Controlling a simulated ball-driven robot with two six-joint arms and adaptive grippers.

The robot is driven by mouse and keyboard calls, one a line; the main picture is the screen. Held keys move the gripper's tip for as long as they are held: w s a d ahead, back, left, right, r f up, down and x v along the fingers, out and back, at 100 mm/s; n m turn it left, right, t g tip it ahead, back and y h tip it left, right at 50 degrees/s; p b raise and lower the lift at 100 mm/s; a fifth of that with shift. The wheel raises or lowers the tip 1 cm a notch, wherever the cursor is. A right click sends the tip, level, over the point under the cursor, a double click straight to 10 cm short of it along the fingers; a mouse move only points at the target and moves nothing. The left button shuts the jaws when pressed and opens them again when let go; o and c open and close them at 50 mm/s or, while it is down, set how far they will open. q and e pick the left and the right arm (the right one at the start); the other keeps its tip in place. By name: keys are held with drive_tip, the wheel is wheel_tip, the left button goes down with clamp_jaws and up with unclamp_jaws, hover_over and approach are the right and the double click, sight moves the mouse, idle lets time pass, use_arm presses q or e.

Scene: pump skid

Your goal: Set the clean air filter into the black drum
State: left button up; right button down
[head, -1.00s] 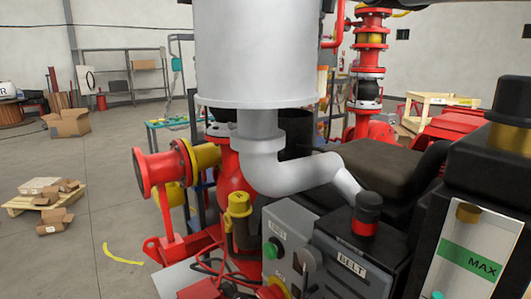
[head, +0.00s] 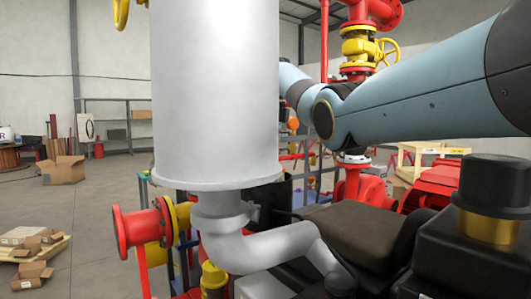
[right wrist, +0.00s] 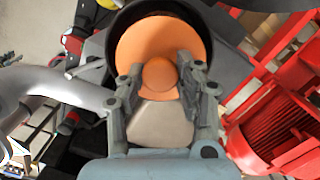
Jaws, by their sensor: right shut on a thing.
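In the right wrist view, an orange round filter (right wrist: 150,42) with a raised round middle faces me. My right gripper (right wrist: 160,78) is shut on its middle part. The dark rim of the black drum (right wrist: 113,42) curves around the filter's upper part and sides. The filter overlaps the drum's mouth, but I cannot tell how deep it sits. In the head view, a little of the black drum (head: 272,205) shows behind the large grey cylinder. That cylinder hides my right gripper and the filter there. My left gripper is in neither current view.
The tall grey cylinder (head: 215,100) and its bent pipe (head: 265,250) stand close in front of the drum. A dark seat (head: 350,232) lies to the right. Red machinery (right wrist: 275,135) is at the right in the wrist view. Open floor (head: 95,225) lies to the left.

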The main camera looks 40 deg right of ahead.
drive_tip(key=shift+f, duration=0.6)
drive_tip(key=c, duration=0.9)
unclamp_jaws()
drive_tip(key=shift+r, duration=0.1)
